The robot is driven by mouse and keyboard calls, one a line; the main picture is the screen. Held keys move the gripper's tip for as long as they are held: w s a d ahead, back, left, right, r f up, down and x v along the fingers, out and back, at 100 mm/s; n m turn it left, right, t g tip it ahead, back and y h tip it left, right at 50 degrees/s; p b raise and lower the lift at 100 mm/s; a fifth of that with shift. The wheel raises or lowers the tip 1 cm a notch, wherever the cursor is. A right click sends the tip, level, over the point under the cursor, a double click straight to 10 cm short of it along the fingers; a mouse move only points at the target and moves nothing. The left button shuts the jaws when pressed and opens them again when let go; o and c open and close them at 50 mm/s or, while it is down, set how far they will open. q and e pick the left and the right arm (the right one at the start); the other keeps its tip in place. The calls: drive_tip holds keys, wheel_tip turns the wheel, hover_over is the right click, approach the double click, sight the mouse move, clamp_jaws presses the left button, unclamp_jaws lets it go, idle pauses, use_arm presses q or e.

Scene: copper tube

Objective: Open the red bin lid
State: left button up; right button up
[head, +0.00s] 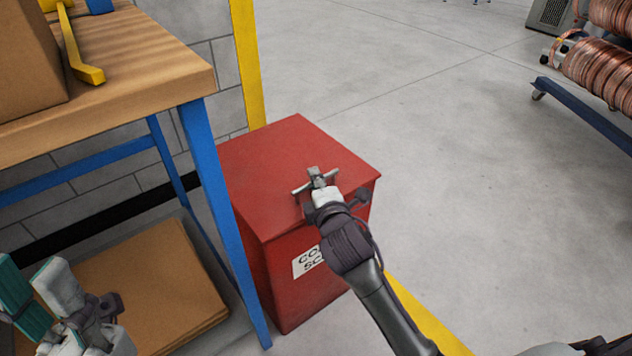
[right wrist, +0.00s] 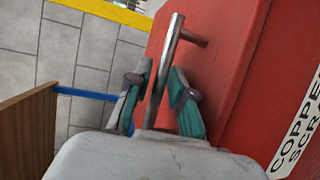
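The red bin (head: 255,180) stands on the floor beside the workbench, and its lid (head: 285,145) lies flat and closed. A metal bar handle (head: 299,190) sits near the lid's front edge; it also shows in the right wrist view (right wrist: 173,42). My right gripper (head: 318,182) is at the handle. In the right wrist view its teal-padded fingers (right wrist: 166,92) stand on both sides of the bar, with gaps visible, so it is open around the bar. My left gripper (head: 38,285) is at the lower left, its fingers apart and empty, away from the bin.
A wooden workbench (head: 140,85) with blue legs (head: 215,200) stands close on the bin's left. Flat cardboard (head: 160,285) lies under it. A yellow post (head: 248,60) rises behind the bin. Copper coils (head: 600,65) are at the far right. The floor right of the bin is clear.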

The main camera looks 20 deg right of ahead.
clamp_jaws()
